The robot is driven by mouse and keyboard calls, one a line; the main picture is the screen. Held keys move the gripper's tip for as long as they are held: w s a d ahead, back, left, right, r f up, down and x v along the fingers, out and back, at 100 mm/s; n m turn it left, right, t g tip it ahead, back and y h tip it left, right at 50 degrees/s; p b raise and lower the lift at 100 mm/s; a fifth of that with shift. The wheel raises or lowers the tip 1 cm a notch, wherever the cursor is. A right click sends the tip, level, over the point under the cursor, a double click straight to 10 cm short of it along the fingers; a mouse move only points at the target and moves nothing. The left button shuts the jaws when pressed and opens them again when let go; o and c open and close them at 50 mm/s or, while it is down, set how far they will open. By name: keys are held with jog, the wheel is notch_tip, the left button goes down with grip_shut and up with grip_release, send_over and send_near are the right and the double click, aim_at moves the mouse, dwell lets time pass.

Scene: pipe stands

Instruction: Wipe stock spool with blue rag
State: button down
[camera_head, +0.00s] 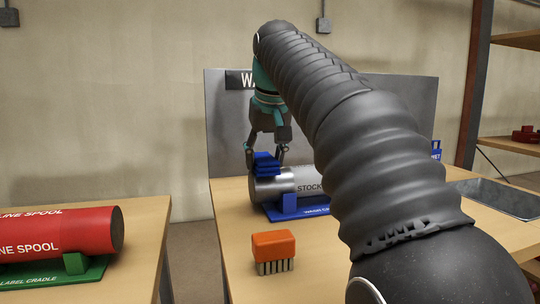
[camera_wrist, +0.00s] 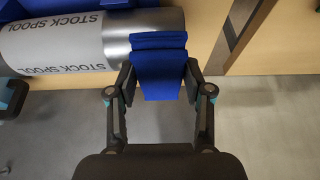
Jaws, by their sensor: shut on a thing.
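The stock spool (camera_head: 270,188) is a grey metal cylinder with a white "STOCK SPOOL" label, lying in the blue wash cradle (camera_head: 290,208) on the right-hand table. It also shows in the wrist view (camera_wrist: 117,40). My gripper (camera_head: 266,152) is shut on the folded blue rag (camera_head: 265,166) above the spool's left end. In the wrist view the rag (camera_wrist: 160,70) sits between the fingers and overlaps the spool's end. I cannot tell whether the rag touches the spool. My arm hides the spool's right part in the head view.
An orange brush (camera_head: 273,246) stands in front of the cradle on the table. A red spool (camera_head: 60,235) rests in a green cradle (camera_head: 90,268) on the left table, with a gap between the tables. A grey panel (camera_head: 228,140) stands behind; a sink (camera_head: 500,196) is at right.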

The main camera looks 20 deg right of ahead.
jog(key=shift+d+r+p, duration=0.1)
jog(key=shift+d+p, duration=0.25)
jog(key=shift+d, duration=0.9)
jog(key=shift+a+f, duration=0.2)
jog(key=shift+a, duration=1.05)
jog(key=shift+d+r, duration=0.1)
jog(key=shift+d, duration=1.15)
jog(key=shift+r, duration=1.05)
jog(key=shift+a, duration=0.1)
